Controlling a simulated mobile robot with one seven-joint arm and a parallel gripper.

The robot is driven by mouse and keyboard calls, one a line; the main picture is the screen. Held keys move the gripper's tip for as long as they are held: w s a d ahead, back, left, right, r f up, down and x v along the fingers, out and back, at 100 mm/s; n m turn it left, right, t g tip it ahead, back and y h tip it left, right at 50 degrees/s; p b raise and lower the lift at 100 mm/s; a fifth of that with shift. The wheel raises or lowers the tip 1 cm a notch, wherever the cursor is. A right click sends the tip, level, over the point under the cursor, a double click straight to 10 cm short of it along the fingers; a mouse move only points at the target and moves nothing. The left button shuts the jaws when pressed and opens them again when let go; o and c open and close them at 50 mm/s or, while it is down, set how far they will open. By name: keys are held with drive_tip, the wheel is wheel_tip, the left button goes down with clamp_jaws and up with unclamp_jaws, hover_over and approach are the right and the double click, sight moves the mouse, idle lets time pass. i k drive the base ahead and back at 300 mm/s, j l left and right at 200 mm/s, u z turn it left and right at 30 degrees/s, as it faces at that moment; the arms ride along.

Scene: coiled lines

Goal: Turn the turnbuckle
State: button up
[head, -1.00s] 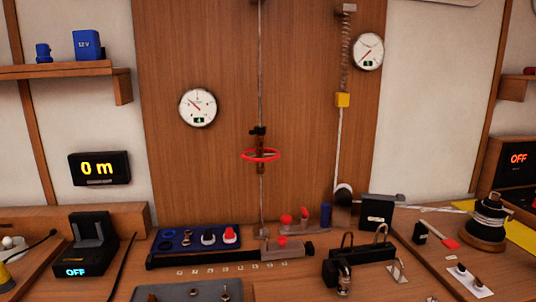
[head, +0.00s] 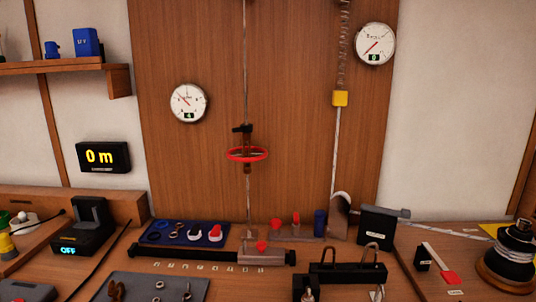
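The turnbuckle (head: 247,168) hangs on a thin vertical wire in front of the wooden back panel, left of the picture's middle. A red ring-shaped handwheel (head: 247,154) sits around its brown body, and a black clamp-like piece (head: 243,128) is just above. The wire (head: 245,70) runs up out of the picture and down to the bench. My gripper is not in the head view, and nothing touches the turnbuckle.
A round dial (head: 188,103) showing 4 is to its left, another dial (head: 375,44) showing 0 at upper right. Below are a blue tray (head: 190,234), a black rail (head: 200,256) and a spool (head: 512,255). Space before the handwheel is clear.

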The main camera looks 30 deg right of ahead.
sight(246, 136)
drive_tip(key=k+l, duration=0.1)
drive_tip(key=l, duration=0.3)
drive_tip(key=k+l, duration=0.1)
drive_tip(key=l, duration=0.3)
drive_tip(key=k+l, duration=0.1)
drive_tip(key=l, duration=0.7)
drive_tip(key=k+u, duration=0.05)
